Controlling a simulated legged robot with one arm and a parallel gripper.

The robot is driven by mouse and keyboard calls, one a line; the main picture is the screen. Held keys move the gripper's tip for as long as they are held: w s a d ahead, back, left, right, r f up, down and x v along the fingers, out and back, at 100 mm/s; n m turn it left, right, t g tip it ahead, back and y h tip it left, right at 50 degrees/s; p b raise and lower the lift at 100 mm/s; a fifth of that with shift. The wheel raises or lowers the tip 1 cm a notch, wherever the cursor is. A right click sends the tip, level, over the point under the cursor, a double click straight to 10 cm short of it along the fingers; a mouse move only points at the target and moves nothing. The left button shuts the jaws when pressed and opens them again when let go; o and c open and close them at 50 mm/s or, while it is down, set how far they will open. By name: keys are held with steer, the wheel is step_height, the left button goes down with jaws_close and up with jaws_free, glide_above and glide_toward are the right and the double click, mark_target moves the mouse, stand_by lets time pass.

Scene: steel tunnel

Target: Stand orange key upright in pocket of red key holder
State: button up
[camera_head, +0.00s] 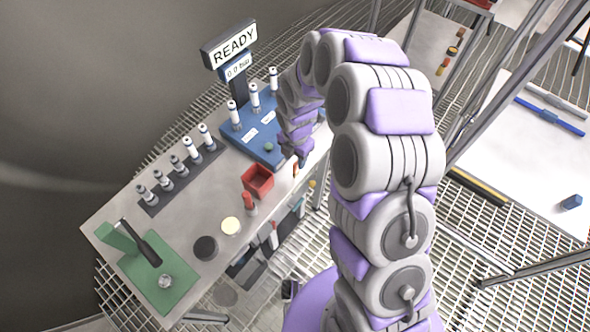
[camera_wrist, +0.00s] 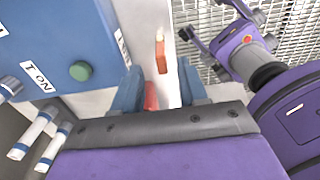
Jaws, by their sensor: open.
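The orange key (camera_wrist: 160,56), a small orange bar with a pale end, is on the light tabletop just beyond my fingertips in the wrist view. In the head view a small orange piece (camera_head: 296,169) shows just below my gripper (camera_head: 294,155). My gripper (camera_wrist: 158,80) is open, with blue-grey fingers apart and the key in line with the gap. A red patch (camera_wrist: 151,97) shows beside the left finger; I cannot tell what it is. A red open-topped box (camera_head: 257,181), seemingly the key holder, stands left of and below my gripper in the head view.
A blue panel (camera_wrist: 45,40) with a green button (camera_wrist: 80,70) stands close left of my gripper. A red-topped cylinder (camera_head: 250,203), a black disc (camera_head: 205,247) and a cream disc (camera_head: 231,226) are near the box. The table's edge is close to the key.

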mark_target(296, 163)
steer(key=shift+d+f, duration=0.35)
steer(key=shift+f, duration=0.2)
steer(key=f, duration=0.2)
steer(key=f+b, duration=0.1)
steer(key=shift+a+f, duration=0.2)
steer(key=shift+f, duration=0.15)
steer(key=shift+a+f+b, duration=0.3)
steer(key=shift+d+r, duration=0.1)
steer(key=shift+d, duration=0.35)
steer(key=c, duration=0.4)
steer(key=shift+a, duration=0.1)
jaws_close()
steer(key=shift+a, duration=0.15)
